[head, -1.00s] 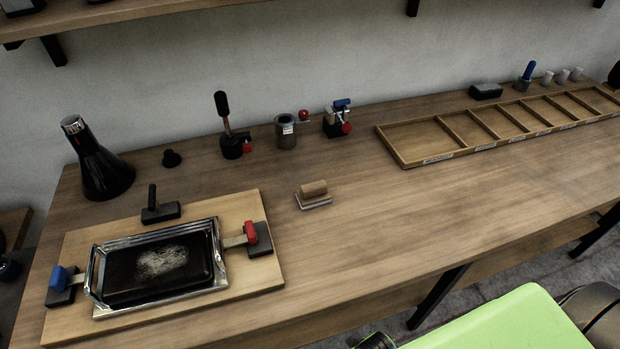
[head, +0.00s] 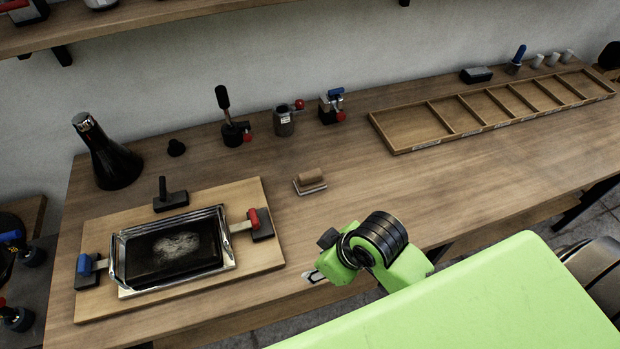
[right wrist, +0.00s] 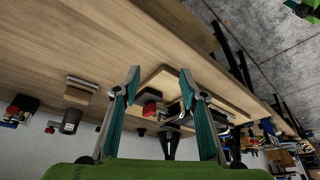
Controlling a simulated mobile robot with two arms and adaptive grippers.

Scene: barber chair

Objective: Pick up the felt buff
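The felt buff looks to be the small block with a rounded tan wooden grip on a pale grey pad (head: 310,184). It lies on the bench, right of the wooden board. In the right wrist view, which is upside down, it shows at the left (right wrist: 81,90). My right gripper (right wrist: 159,77) is open, its two teal-lined fingers apart with nothing held between them. The buff is outside the fingers, to their left in that view. In the head view my green right arm is at the bench's front edge; its fingers are not clear there. My left gripper is not in view.
A wooden board (head: 264,210) with a clamped metal tray (head: 228,262) stands left of the buff. Behind are a black cone-shaped bottle (head: 107,160) and several small fixtures. A compartmented wooden tray (head: 400,150) stands at the right. The bench around the buff is clear.

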